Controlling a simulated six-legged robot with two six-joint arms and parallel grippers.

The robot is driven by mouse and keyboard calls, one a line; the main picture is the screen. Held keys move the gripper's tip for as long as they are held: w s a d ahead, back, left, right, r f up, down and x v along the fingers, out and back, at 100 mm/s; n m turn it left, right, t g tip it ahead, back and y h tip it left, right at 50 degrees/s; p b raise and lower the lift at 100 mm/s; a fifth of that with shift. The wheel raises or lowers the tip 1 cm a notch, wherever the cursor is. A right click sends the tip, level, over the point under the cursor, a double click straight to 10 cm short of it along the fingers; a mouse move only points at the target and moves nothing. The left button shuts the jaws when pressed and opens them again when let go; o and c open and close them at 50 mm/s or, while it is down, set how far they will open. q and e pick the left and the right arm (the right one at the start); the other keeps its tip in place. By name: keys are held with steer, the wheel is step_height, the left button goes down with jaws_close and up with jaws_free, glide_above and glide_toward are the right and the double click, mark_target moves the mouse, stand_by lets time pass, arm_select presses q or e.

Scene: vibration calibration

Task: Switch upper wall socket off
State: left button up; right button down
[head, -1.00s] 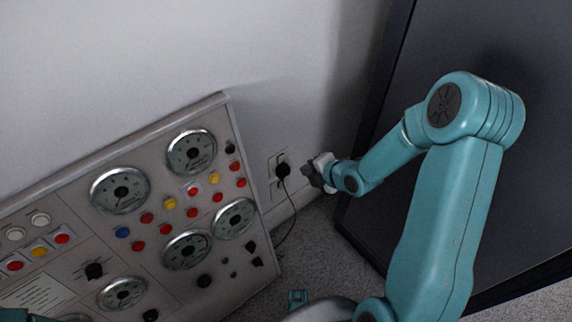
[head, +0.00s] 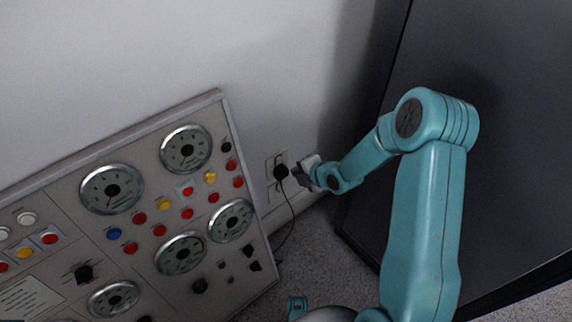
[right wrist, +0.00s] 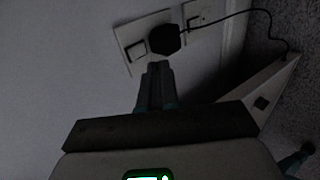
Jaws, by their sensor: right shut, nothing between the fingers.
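A light wall socket plate (head: 271,171) is low on the wall, right of the control panel. A black plug (head: 281,172) sits in its upper part with a cord hanging down. In the right wrist view, the upper socket (right wrist: 131,68) has a pale rocker switch (right wrist: 137,50) beside the black plug (right wrist: 165,39). A second socket (right wrist: 196,14) lies beyond the plug. My right gripper (head: 299,173) is shut and empty, close to the socket. Its fingertips (right wrist: 158,66) point at the wall just below the plug in that view; contact cannot be told. My left gripper is not in view.
A control panel (head: 140,258) with gauges and coloured buttons stands left of the socket. A large dark panel (head: 500,60) is at the right, behind my right arm. The black cord (head: 290,230) hangs down toward the grey carpet.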

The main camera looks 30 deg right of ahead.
mark_target(280, 160)
steer(key=shift+w+a+f+b, duration=0.1)
steer(key=shift+w+f+b, duration=0.1)
steer(key=shift+w, duration=0.8)
steer(key=shift+w+a+f+b, duration=0.1)
steer(key=shift+w+f, duration=0.1)
steer(key=shift+w, duration=0.75)
steer(key=shift+w+a+f+b, duration=0.1)
steer(key=shift+w+f+b, duration=0.1)
steer(key=shift+w, duration=0.8)
steer(key=shift+w, duration=0.1)
steer(key=shift+w+f+b, duration=0.1)
steer(key=shift+w+b, duration=0.2)
steer(key=shift+b, duration=0.3)
steer(key=shift+s+r+p, duration=0.1)
steer(key=shift+r+p, duration=0.15)
steer(key=shift+p, duration=0.1)
steer(key=shift+r, duration=0.1)
steer(key=shift+r, duration=0.65)
